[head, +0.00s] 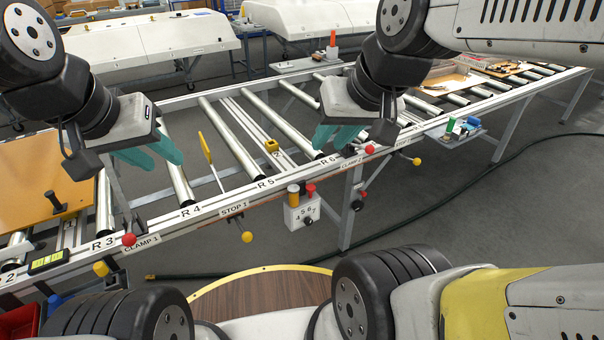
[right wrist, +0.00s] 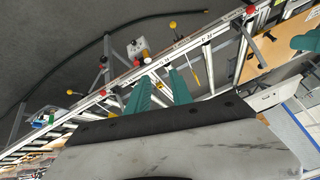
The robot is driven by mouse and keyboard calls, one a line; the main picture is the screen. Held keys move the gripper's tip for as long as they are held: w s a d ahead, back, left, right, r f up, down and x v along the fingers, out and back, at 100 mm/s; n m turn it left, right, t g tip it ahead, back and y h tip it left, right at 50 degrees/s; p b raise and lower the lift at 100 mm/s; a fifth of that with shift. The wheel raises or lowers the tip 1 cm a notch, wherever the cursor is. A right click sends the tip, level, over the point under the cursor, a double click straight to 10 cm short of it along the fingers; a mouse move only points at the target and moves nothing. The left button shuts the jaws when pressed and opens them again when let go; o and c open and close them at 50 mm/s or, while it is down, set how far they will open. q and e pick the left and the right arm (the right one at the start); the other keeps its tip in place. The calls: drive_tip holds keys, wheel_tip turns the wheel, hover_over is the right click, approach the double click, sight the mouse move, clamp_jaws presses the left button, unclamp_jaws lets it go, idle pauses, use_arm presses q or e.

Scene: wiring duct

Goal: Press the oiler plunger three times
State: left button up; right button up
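A small white box (head: 302,213) hangs at the conveyor's front rail, with an amber cylinder (head: 293,194) and a red-topped piece (head: 310,190) above it. It also shows in the right wrist view (right wrist: 138,47). I cannot tell for certain whether this is the oiler with its plunger. My left gripper (head: 166,161) is open and empty above the rollers near R 4. My right gripper (head: 330,147) is open and empty above the rollers near R 6, up and right of the box. Its two teal fingers stand apart in the right wrist view (right wrist: 160,73).
The roller conveyor rail (head: 205,212) carries red and yellow ball-ended levers, including a red ball (head: 370,149) close to my right gripper. A side shelf (head: 460,136) holds small green and blue items. An orange-brown panel (head: 50,175) lies at left.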

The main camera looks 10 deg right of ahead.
clamp_jaws()
idle(1.4)
